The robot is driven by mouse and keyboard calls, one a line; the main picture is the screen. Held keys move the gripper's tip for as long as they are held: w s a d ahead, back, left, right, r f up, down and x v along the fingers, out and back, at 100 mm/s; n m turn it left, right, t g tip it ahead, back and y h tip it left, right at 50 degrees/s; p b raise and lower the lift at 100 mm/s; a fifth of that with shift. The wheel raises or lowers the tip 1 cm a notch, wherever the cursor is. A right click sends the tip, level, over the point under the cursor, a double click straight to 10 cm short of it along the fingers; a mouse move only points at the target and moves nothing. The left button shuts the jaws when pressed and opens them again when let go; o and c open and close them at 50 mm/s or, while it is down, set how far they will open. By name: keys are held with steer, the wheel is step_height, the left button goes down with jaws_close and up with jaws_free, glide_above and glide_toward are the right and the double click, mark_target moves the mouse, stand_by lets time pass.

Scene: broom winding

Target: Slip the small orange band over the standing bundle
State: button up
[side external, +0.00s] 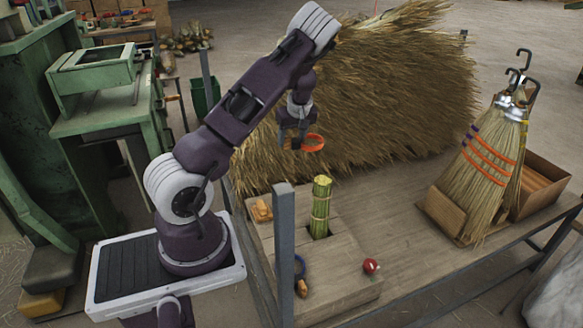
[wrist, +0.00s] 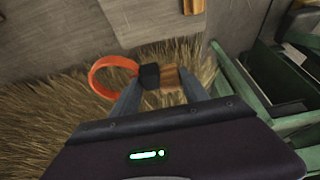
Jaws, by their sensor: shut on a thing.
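My gripper (side external: 296,140) is raised in the air, behind and a little left of the standing bundle in the side external view. It is shut on the orange band (side external: 313,142), whose ring sticks out to the right of the fingers. In the wrist view the band (wrist: 108,78) hangs out to the left of the dark fingertip pad (wrist: 150,77), with its opening clear. The bundle (side external: 321,207) of green-yellow stalks stands upright in a hole in the wooden block, tied around with thin bands. The orange band is apart from it and higher than its top.
A grey post (side external: 284,255) stands in front of the wooden block (side external: 340,285). A red ball-like item (side external: 370,266) and small wooden pieces (side external: 262,211) lie on the work surface. A large straw heap (side external: 400,90) fills the back. Finished brooms (side external: 480,165) stand at right.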

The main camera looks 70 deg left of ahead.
step_height(320, 180, up, 9)
steer(key=shift+r, duration=0.1)
steer(key=w+d+n+g+h, duration=0.1)
steer(key=d+n+g, duration=0.1)
steer(key=d+n, duration=0.5)
steer(key=w+d+n+g+h, duration=0.1)
steer(key=d+n+g+h, duration=0.1)
steer(key=d+n, duration=0.6)
steer(key=d, duration=0.7)
steer(key=shift+w+d+f+n, duration=0.25)
steer(key=shift+w+f+n, duration=0.05)
steer(key=shift+w, duration=0.05)
steer(key=f, duration=3.1)
steer(key=shift+a+f, duration=0.2)
steer(key=shift+f, duration=0.2)
jaws_close()
steer(key=shift+r, duration=0.15)
steer(key=o, duration=1.5)
jaws_free()
